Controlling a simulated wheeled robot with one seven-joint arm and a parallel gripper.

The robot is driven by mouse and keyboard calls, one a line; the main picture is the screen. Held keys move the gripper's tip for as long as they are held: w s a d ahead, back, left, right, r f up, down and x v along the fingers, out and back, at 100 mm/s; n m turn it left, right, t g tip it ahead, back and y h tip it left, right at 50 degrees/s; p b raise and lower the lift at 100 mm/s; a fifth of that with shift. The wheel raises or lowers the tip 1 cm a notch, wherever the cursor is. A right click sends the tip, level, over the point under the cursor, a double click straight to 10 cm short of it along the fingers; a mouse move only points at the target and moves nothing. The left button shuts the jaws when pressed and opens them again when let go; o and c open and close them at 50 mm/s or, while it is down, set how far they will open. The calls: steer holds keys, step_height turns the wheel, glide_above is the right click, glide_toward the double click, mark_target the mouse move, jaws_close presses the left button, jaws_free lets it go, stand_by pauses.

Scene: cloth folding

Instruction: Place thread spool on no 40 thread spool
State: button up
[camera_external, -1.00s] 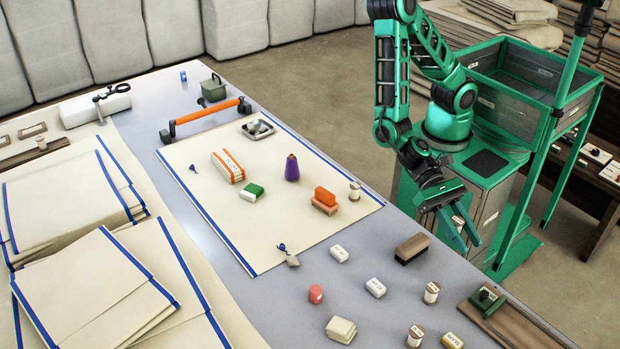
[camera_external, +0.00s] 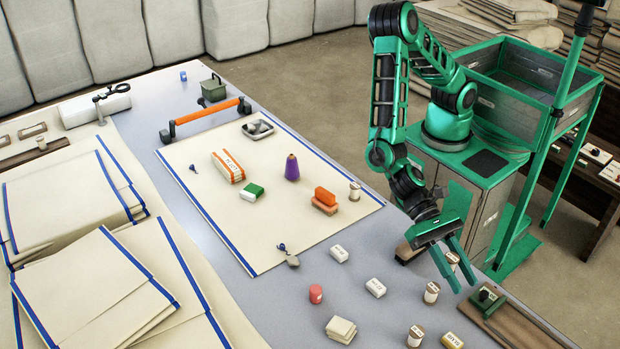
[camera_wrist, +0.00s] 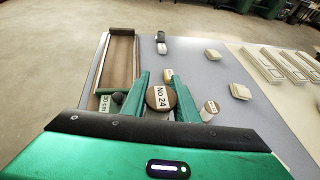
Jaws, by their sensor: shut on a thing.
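My gripper (camera_external: 464,286) is shut on a thread spool (camera_external: 452,260), held upright above the table's right part. In the wrist view the spool (camera_wrist: 160,98) sits between my gripper's fingers (camera_wrist: 158,90), with "No 24" on its brown top. Another brown-topped spool (camera_wrist: 210,109) stands just right of the fingers; its label is too small to read. In the external view similar spools stand on the table below my gripper (camera_external: 431,292), near the front edge (camera_external: 415,336) and on the cream cloth (camera_external: 354,191). I cannot tell which is no 40.
White blocks (camera_external: 375,288) and a red cylinder (camera_external: 316,294) lie left of my gripper. A brown block (camera_external: 406,252) is partly hidden behind it. A brown tray (camera_external: 520,325) with a green object (camera_external: 487,299) lies at right.

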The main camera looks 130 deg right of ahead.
steer(key=shift+w+d+f, duration=0.2)
steer(key=shift+w+f, duration=0.15)
steer(key=shift+f, duration=0.55)
steer(key=shift+w+d+f, duration=0.25)
steer(key=shift+w+f, duration=0.05)
steer(key=shift+f, duration=0.65)
steer(key=shift+w+d+f, duration=0.2)
steer(key=shift+w+f, duration=0.15)
steer(key=shift+f, duration=0.55)
steer(key=o, duration=1)
steer(key=shift+v, duration=6.05)
